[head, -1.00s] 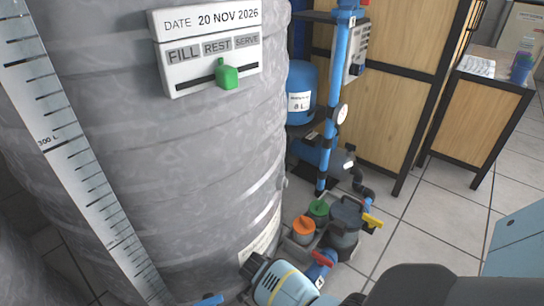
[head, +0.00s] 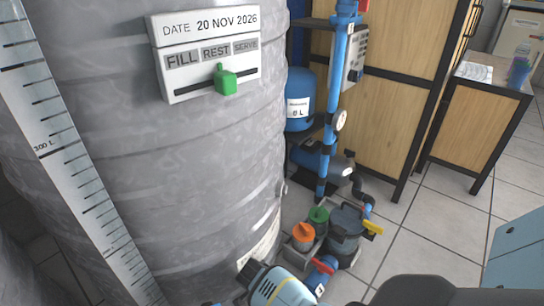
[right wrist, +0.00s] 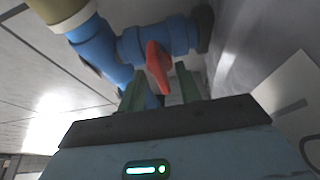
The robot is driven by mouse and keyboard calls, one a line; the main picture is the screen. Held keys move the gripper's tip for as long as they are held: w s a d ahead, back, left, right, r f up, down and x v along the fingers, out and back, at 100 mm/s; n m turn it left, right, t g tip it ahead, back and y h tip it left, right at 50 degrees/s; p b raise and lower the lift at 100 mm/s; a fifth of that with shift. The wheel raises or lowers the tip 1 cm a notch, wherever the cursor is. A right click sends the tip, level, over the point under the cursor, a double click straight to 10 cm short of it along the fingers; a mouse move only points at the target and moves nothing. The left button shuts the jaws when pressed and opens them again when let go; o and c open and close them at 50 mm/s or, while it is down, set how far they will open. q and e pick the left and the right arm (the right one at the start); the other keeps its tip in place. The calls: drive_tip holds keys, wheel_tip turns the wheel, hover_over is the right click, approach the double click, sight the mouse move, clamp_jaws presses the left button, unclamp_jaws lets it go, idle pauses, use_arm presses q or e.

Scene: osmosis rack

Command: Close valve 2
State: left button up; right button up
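In the right wrist view, a red valve handle (right wrist: 158,66) sits on a blue pipe fitting (right wrist: 160,40). My right gripper (right wrist: 160,88) is open, its two green fingers apart with the handle between or just beyond them. I cannot tell whether they touch it. In the head view, a red handle (head: 322,266) sits on a blue pipe low beside the tank, with a small white tag whose number I cannot read surely. A yellow handle (head: 373,228) is farther right. Which one is valve 2 is unclear. My left gripper is not in view.
A large grey tank (head: 180,170) with a level scale and a date panel (head: 205,50) fills the left. Tiled floor is free at right.

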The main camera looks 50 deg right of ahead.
drive_tip(key=shift+r, duration=0.1)
drive_tip(key=p+v, duration=0.4)
drive_tip(key=v, duration=0.3)
drive_tip(key=shift+a+p, duration=0.1)
drive_tip(key=shift+p, duration=0.25)
drive_tip(key=shift+a+r, duration=0.1)
drive_tip(key=shift+r, duration=0.2)
